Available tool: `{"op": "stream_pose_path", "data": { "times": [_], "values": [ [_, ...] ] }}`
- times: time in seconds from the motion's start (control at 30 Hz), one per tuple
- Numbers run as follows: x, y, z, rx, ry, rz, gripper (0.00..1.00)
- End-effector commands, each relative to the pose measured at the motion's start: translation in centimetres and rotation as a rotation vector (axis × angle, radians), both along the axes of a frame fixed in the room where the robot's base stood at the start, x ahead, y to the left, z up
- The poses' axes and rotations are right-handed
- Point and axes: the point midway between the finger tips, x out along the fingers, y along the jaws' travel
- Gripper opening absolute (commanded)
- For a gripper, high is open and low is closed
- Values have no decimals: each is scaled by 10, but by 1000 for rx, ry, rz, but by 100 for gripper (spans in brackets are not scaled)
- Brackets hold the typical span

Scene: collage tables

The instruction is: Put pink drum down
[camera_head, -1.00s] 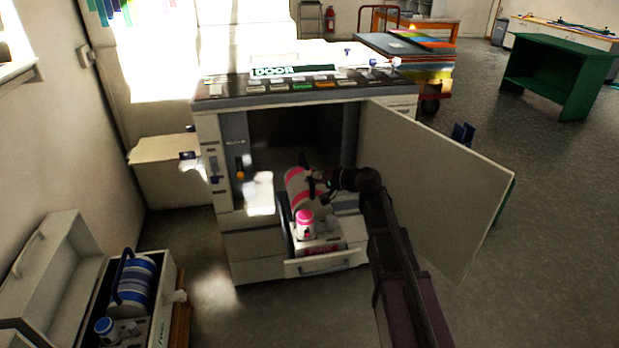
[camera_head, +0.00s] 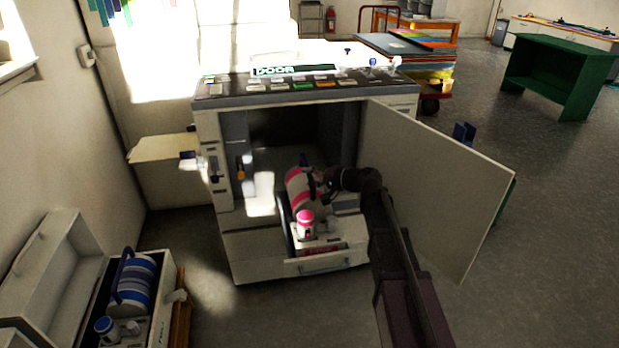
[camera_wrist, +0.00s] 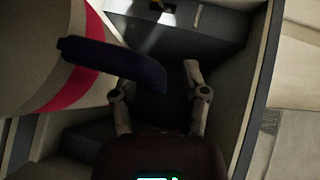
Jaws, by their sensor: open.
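The pink drum (camera_head: 304,188), white with pink bands, rests in the pulled-out carriage (camera_head: 331,243) at the front of the open machine. A pink-capped white bottle (camera_head: 305,224) is in front of it. My gripper (camera_head: 326,184) is at the drum's right side, by its dark handle. In the wrist view the drum (camera_wrist: 48,62) fills the upper left, and its dark handle (camera_wrist: 112,62) reaches across ahead of my fingers. Whether a finger touches the handle I cannot tell.
The machine's door (camera_head: 437,185) stands open on the right, close to my arm. At lower left an open case (camera_head: 88,318) holds a blue-banded drum (camera_head: 137,283). A green table (camera_head: 558,75) stands far right.

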Motion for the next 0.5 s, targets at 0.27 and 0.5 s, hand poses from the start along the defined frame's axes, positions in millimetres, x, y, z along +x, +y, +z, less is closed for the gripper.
{"op": "stream_pose_path", "data": {
  "times": [0.27,0.5],
  "values": [
    [-10,-21,7,0,1,-1,58],
    [-24,-53,17,0,-1,-3,58]
  ]
}}
